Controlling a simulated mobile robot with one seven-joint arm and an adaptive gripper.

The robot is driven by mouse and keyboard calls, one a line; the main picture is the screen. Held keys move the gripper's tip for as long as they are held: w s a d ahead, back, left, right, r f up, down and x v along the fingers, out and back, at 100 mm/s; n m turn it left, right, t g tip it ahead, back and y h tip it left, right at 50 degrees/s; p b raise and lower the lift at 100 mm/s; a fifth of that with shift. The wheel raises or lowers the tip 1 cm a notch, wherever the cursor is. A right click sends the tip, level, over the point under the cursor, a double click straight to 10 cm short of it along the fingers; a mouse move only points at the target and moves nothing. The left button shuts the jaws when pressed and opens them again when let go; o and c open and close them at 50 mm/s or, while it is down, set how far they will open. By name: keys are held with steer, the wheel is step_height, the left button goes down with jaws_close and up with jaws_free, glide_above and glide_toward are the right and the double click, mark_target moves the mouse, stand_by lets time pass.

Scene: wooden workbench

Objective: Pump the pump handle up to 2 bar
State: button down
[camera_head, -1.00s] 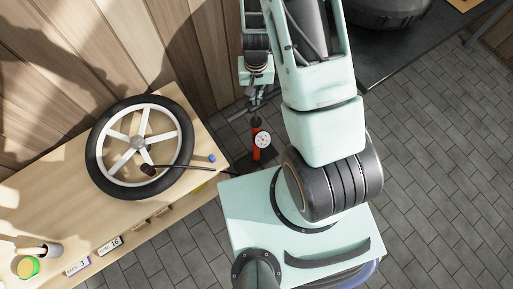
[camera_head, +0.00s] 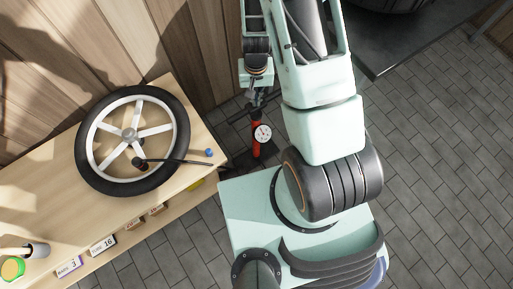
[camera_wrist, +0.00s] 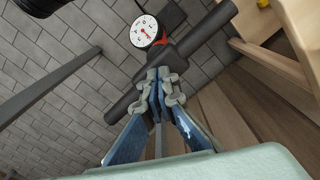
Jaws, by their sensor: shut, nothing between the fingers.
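The red floor pump (camera_head: 256,149) stands on the floor right of the bench, with a round white gauge (camera_head: 262,133). In the wrist view, the gauge (camera_wrist: 144,31) lies just beyond the black bar handle (camera_wrist: 204,32), which runs diagonally. The gauge's reading is too small to tell. My gripper (camera_wrist: 161,78) is shut with its fingertips over the middle of the bar, overlapping it in the picture. I cannot tell whether they touch it. In the head view my gripper (camera_head: 257,98) is small, directly above the pump.
A spoked wheel with a black tyre (camera_head: 178,112) lies on the wooden bench (camera_head: 60,205) at left, with a black hose (camera_head: 180,161) across it. A blue cap (camera_head: 209,152) sits near the bench end. A wooden wall (camera_head: 205,50) stands behind. Tiled floor (camera_head: 440,150) is open at right.

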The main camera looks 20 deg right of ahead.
steer(key=shift+s+f+b, duration=0.1)
steer(key=shift+f+b, duration=0.85)
steer(key=shift+f, duration=0.5)
step_height(320, 180, up, 17)
steer(key=p, duration=1.2)
steer(key=shift+p, duration=0.3)
steer(key=shift+r, duration=0.1)
